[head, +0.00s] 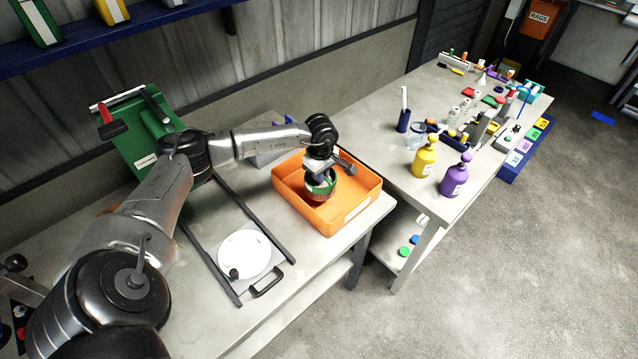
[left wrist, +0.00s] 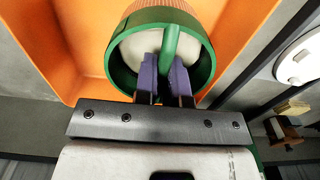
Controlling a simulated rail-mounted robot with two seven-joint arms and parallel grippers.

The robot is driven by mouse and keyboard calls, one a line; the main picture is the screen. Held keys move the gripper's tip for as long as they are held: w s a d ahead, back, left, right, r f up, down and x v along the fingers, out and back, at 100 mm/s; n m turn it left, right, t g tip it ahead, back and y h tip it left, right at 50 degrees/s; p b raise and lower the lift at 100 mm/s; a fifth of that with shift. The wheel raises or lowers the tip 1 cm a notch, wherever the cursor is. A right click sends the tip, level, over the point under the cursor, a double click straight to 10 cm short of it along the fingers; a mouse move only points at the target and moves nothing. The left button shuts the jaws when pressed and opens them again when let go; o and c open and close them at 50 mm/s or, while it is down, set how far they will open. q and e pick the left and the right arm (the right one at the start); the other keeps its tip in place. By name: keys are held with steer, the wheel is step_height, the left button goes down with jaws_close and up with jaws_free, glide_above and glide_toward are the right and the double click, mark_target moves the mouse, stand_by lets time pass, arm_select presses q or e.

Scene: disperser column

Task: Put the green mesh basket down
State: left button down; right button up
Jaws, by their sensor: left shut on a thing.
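The green mesh basket (head: 319,190) is a small round basket with a green rim, in or just above the orange bin (head: 352,215). My left gripper (head: 319,174) comes down on it from above. In the left wrist view the basket (left wrist: 205,68) has a green bar across its pale inside, and the purple fingers of my left gripper (left wrist: 164,76) are shut on that bar. The orange bin's wall (left wrist: 70,50) shows around the basket. I cannot tell whether the basket touches the bin's floor. My right gripper is not in view.
A white round plate (head: 244,254) on a sliding frame lies left of the bin. A green machine (head: 138,130) stands behind my left arm. Yellow (head: 425,158) and purple (head: 455,178) bottles stand on the right table (head: 385,150). A gap separates the two tables.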

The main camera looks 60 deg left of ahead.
arm_select(q)
steer(key=shift+a+f, duration=0.4)
steer(key=shift+a, duration=0.2)
steer(key=shift+f, duration=1.95)
steer(key=shift+f+b, duration=0.15)
steer(key=shift+b, duration=0.2)
steer(key=c, duration=1.2)
jaws_free()
